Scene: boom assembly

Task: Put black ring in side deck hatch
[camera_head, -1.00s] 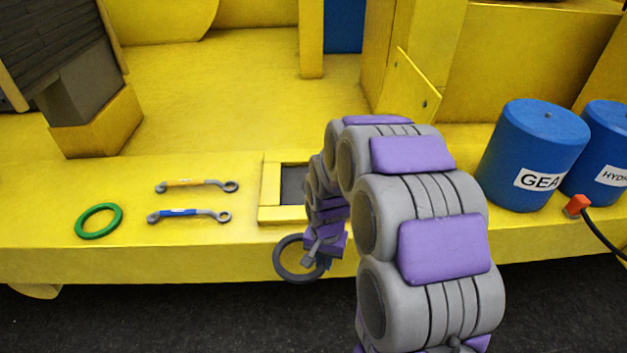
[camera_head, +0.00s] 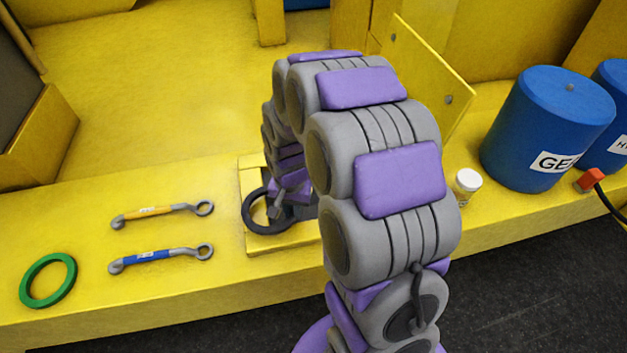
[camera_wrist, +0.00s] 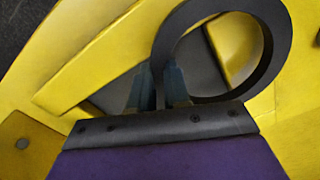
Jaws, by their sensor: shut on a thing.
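The black ring (camera_head: 249,222) is held in my gripper (camera_head: 277,205) over the side deck hatch. In the wrist view the ring (camera_wrist: 277,75) rises above the gripper (camera_wrist: 160,88), whose bluish fingers are shut on its lower left rim. The side deck hatch (camera_head: 262,244) is a yellow-framed opening in the deck, largely hidden by my arm and the ring. In the wrist view its dark grey inside (camera_wrist: 112,93) shows behind the fingers and through the ring. I cannot tell how high the ring is above the frame.
A green ring (camera_head: 48,281), a yellow-handled wrench (camera_head: 160,212) and a blue-handled wrench (camera_head: 158,257) lie on the deck to the left. A white-capped jar (camera_head: 467,183) and blue drums (camera_head: 550,125) stand to the right. A raised yellow plate (camera_head: 425,75) stands behind my arm.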

